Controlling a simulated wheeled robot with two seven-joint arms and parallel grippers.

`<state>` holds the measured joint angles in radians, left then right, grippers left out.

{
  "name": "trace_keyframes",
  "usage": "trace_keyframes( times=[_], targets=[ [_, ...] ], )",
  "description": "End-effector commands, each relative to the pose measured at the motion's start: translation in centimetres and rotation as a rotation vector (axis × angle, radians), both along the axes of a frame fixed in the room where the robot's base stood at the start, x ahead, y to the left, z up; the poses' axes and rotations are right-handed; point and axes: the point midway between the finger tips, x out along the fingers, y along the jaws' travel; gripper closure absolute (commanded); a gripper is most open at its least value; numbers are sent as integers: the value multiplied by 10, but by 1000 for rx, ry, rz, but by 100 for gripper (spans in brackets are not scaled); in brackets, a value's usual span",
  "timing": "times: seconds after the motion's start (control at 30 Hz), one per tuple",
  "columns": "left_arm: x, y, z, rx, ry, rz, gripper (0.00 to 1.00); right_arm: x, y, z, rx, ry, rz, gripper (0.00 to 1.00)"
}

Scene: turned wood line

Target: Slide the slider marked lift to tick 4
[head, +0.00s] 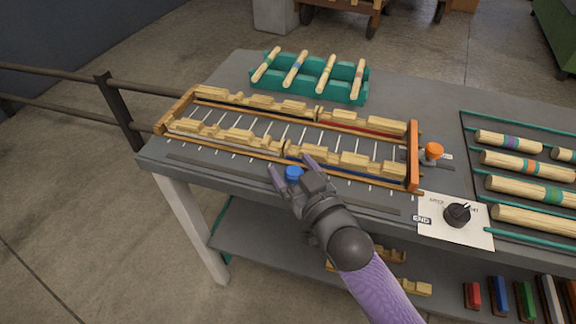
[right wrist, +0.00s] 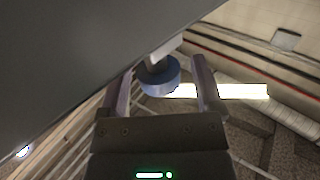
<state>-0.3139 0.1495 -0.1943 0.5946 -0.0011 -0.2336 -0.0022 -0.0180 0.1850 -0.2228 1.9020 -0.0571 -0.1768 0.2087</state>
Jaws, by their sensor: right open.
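A round blue knob (head: 293,173) stands at the front edge of the workbench, beside a long dark slot (head: 225,174) that runs along that edge. I cannot read a lift mark or tick numbers by it. My right gripper (head: 290,166) is open around the blue knob, one finger on each side. The right wrist view shows the blue knob (right wrist: 159,75) between the two fingers, on a pale stem. A gap shows at the right finger; contact at the left finger is unclear. My left gripper is not in view.
A wooden frame with notched rails (head: 413,155) lies just behind the knob. An orange knob (head: 433,150) and a black dial on a white plate (head: 475,232) are at right, near a rack of dowels (head: 515,165). A teal holder (head: 345,92) stands at the back.

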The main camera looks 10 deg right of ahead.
Motion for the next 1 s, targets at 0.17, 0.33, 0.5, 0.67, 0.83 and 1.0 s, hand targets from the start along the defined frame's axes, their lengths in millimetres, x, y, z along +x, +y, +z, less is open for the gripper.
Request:
trace_keyframes(
  times=[0.17,0.33,0.5,0.67,0.83,1.0],
  targets=[
    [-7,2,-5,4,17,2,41,16,4,-1,2,1,0,16],
    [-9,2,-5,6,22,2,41,18,5,0,1,2,0,16],
    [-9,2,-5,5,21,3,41,17,4,0,1,2,0,33],
    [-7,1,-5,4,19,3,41,17,4,0,1,2,0,67],
    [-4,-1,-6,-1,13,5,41,17,4,0,1,2,0,100],
    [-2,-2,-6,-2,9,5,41,17,4,0,1,2,0,100]
  ],
)
